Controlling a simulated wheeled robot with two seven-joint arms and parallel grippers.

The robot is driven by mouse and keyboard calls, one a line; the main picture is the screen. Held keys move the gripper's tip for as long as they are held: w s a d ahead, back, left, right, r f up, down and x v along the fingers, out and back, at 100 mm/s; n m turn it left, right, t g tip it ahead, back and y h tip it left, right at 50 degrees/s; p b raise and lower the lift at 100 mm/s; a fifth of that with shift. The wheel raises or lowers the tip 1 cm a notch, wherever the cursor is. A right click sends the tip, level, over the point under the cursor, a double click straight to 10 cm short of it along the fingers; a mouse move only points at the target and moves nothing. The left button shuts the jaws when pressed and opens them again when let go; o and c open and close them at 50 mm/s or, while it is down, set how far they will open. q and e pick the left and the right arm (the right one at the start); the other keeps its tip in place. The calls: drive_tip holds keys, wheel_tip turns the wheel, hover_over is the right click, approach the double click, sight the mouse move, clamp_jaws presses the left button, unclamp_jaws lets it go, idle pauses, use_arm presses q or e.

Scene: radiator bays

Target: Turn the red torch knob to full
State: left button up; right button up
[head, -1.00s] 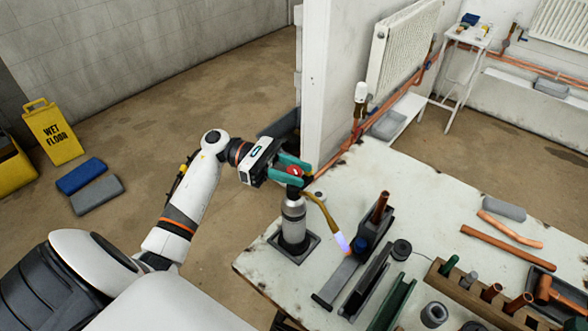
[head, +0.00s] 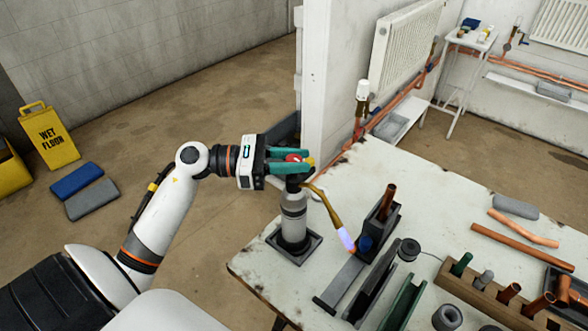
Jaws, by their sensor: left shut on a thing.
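The torch (head: 293,216) stands upright in a dark square holder (head: 294,246) at the near left corner of the bench. Its brass neck (head: 327,205) curves down to the right and ends in a glowing pale blue-violet flame (head: 346,238). The red knob (head: 293,157) sits at the torch's top, partly hidden between the green fingers of my left gripper (head: 296,161). My left gripper is shut on the knob, reaching in from the left. My right gripper is not in view.
A dark holder with an upright copper pipe (head: 388,200) stands right of the flame. A solder spool (head: 408,249), copper pipes (head: 510,251) and a wooden rack (head: 478,297) lie further right. A white partition (head: 331,75) rises behind the torch. A wet floor sign (head: 50,138) stands far left.

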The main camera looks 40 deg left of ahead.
use_arm(q)
drive_tip(key=shift+s+r+n+t+y+p, duration=0.1)
drive_tip(key=shift+n+t+y+p, duration=0.25)
drive_tip(key=shift+n+t+y, duration=0.75)
drive_tip(key=n+t+y+p, duration=0.2)
drive_tip(key=n+y+p, duration=0.1)
drive_tip(key=y+p, duration=0.1)
drive_tip(key=n+t+y+p, duration=0.2)
drive_tip(key=n+y+p, duration=0.1)
drive_tip(key=y+p, duration=0.1)
drive_tip(key=shift+r+t+p, duration=0.2)
drive_tip(key=shift+t+p, duration=0.2)
drive_tip(key=shift+p, duration=0.35)
drive_tip(key=shift+f+n+y+p, duration=0.25)
drive_tip(key=shift+n+y+p, duration=0.15)
drive_tip(key=shift+y+p, duration=0.35)
drive_tip(key=o, duration=1)
drive_tip(key=shift+c, duration=0.2)
drive_tip(key=s+a+b, duration=0.2)
drive_tip(key=s+b, duration=0.4)
drive_tip(key=s, duration=0.5)
drive_tip(key=shift+s+b, duration=0.35)
drive_tip(key=shift+b, duration=0.05)
